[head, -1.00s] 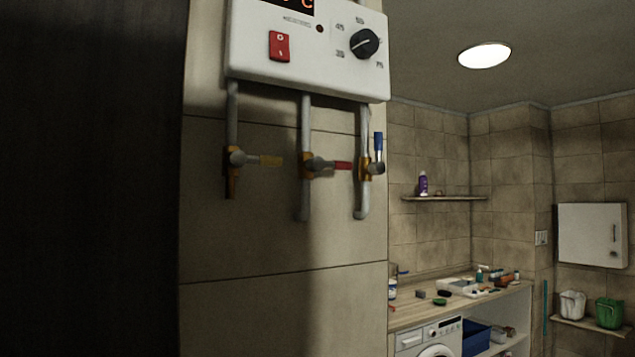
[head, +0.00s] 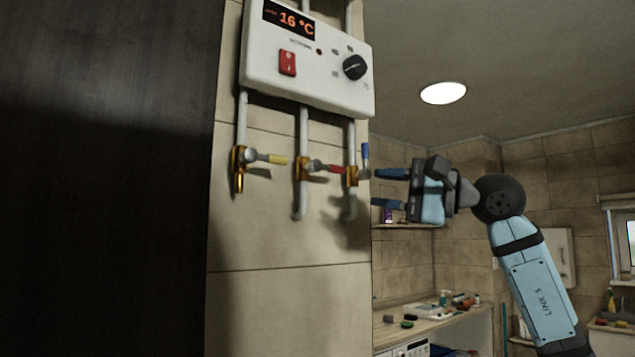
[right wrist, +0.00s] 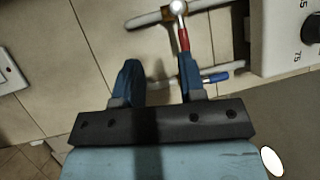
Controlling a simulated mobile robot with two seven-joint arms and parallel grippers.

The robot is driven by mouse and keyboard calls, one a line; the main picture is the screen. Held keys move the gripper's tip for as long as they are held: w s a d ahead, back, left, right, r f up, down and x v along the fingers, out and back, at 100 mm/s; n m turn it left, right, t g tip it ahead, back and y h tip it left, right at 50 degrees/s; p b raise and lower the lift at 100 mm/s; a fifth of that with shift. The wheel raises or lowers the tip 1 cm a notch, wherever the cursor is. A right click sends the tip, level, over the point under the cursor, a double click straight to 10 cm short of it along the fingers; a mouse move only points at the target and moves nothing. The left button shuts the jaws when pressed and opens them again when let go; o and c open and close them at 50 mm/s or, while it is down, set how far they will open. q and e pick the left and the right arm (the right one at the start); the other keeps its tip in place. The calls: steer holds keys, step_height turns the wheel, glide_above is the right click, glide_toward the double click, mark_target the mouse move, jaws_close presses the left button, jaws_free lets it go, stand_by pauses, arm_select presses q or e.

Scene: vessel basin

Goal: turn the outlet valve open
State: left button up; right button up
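Three pipes under the white heater box carry brass valves. The yellow valve lever (head: 272,159) and the red valve lever (head: 332,169) lie sideways, along the wall. The blue valve lever (head: 365,152) points up. No label shows which valve is the outlet. My right gripper (head: 375,188) is open and empty, its blue fingers pointing left just right of the blue-lever valve. In the right wrist view, the red lever (right wrist: 183,40) shows beyond the right-hand finger of my gripper (right wrist: 160,62). The blue lever (right wrist: 215,77) shows beside that finger. My left gripper is not in view.
The heater box (head: 305,75) sits above the valves, with a 16 °C display, a red switch (head: 288,63) and a black knob (head: 354,67). A dark panel (head: 105,180) fills the left side. A cluttered worktop (head: 420,318) stands lower right. The wall below the pipes is bare.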

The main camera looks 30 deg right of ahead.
mark_target(332, 169)
steer(key=shift+t+h, duration=0.5)
steer(key=shift+h, duration=0.2)
steer(key=w+a+r+p, duration=0.1)
steer(key=w, duration=0.2)
steer(key=w+a+r+p, duration=0.1)
steer(key=w+r, duration=0.1)
steer(key=w, duration=0.1)
steer(key=w+a+r+p, duration=0.1)
steer(key=w+a, duration=0.1)
steer(key=w, duration=0.1)
steer(key=shift+r, duration=0.3)
steer(key=shift+w+a, duration=0.25)
steer(key=shift+w, duration=0.3)
steer(key=shift+c, duration=0.7)
steer(key=shift+d, duration=0.1)
jaws_close()
